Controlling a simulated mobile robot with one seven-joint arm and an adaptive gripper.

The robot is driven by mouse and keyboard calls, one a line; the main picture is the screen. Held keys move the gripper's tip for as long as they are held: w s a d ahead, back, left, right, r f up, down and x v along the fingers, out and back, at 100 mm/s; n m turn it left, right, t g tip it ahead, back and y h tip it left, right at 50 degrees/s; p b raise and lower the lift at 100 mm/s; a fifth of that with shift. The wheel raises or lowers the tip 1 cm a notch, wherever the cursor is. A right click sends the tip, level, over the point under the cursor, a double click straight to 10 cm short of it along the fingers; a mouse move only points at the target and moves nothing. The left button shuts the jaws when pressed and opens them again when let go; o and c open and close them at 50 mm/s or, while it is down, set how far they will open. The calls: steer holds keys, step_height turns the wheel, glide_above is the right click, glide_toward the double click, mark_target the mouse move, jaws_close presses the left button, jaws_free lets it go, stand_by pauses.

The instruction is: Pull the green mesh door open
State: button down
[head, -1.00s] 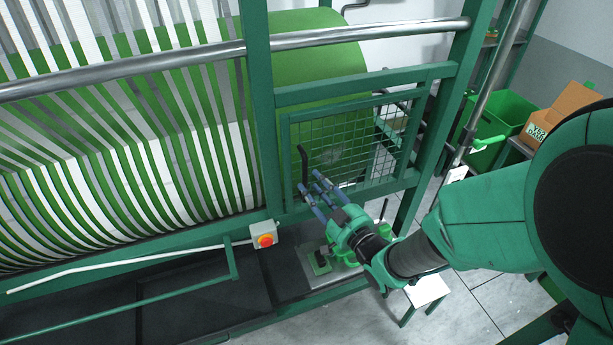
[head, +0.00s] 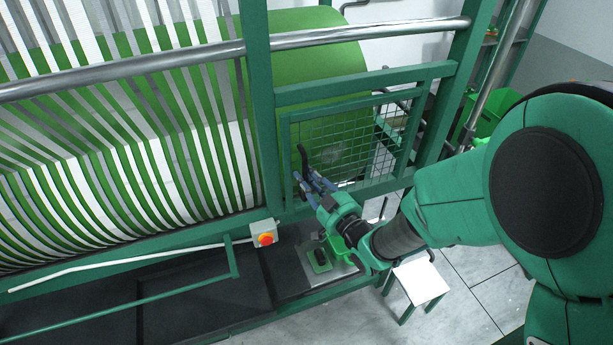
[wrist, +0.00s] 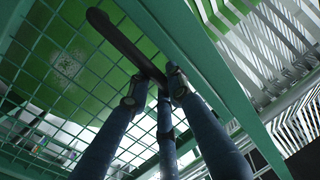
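The green mesh door (head: 350,140) is a framed wire grid set in the machine's green frame, right of the striped webbing drum. I see no clear gap around it in the head view. A dark curved handle (head: 303,157) is on its left side. My gripper (head: 305,178) is at the handle, with its blue fingers pointing at the door. In the wrist view, the handle (wrist: 122,38) runs down between the fingertips of my gripper (wrist: 155,88). The fingers stand apart on both sides of it; firm contact does not show. The mesh (wrist: 60,85) fills the left.
A grey box with a red button (head: 265,238) sits on the frame, left of my gripper. A small white stool (head: 420,282) stands on the floor below my arm. A green bin (head: 485,118) stands behind at the right. Floor at the lower middle is clear.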

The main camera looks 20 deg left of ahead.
steer(key=shift+s+d, duration=0.1)
steer(key=shift+d, duration=0.05)
steer(key=s+d+n+g+y, duration=0.2)
steer(key=s+d+n+g, duration=0.25)
steer(key=d, duration=0.65)
steer(key=s+d+n+g+y, duration=0.1)
steer(key=s+d+n+g, duration=0.4)
steer(key=d, duration=0.7)
steer(key=w+d+n+g+h+p, duration=0.1)
steer(key=w+d+g+p, duration=0.2)
steer(key=d, duration=0.5)
steer(key=w+d+n+g+h+p, duration=0.1)
steer(key=w+d+n+g+p, duration=0.1)
steer(key=d, duration=0.7)
steer(key=w+d+n+g+h+p, duration=0.1)
steer(key=w+d+g+p, duration=0.3)
steer(key=d+g, duration=0.2)
steer(key=shift+d+p, duration=0.3)
steer(key=shift+d, duration=1.05)
